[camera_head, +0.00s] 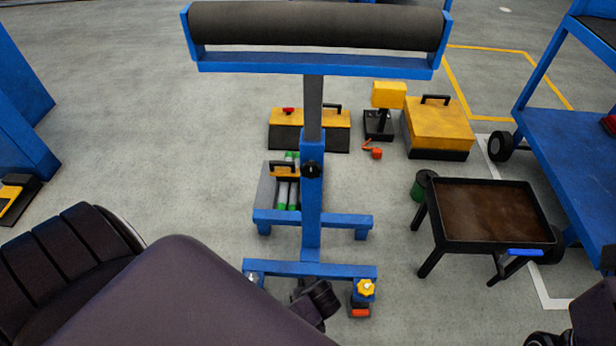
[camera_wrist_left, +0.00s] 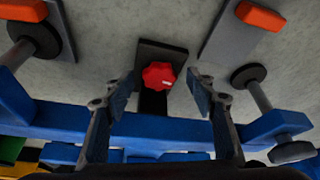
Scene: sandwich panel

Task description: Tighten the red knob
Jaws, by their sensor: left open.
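The red knob (camera_wrist_left: 159,75) is lobed with a pale mark, in front of a dark upright plate (camera_wrist_left: 162,55) in the left wrist view. My left gripper (camera_wrist_left: 160,88) is open, with one finger on each side of the knob and a gap on both sides. The knob looks slightly beyond the fingertips; the exact depth is hard to tell. In the head view my left arm covers the lower left and the red knob is not visible. My right gripper does not show clearly.
A blue roller stand (camera_head: 312,225) stands in the middle, with a yellow knob (camera_head: 366,288) on its base. A blue crossbar (camera_wrist_left: 155,128) runs below the red knob. Orange-ended feet (camera_wrist_left: 261,16) flank it. A brown-topped tray table (camera_head: 490,215) and blue cart (camera_head: 575,150) are right.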

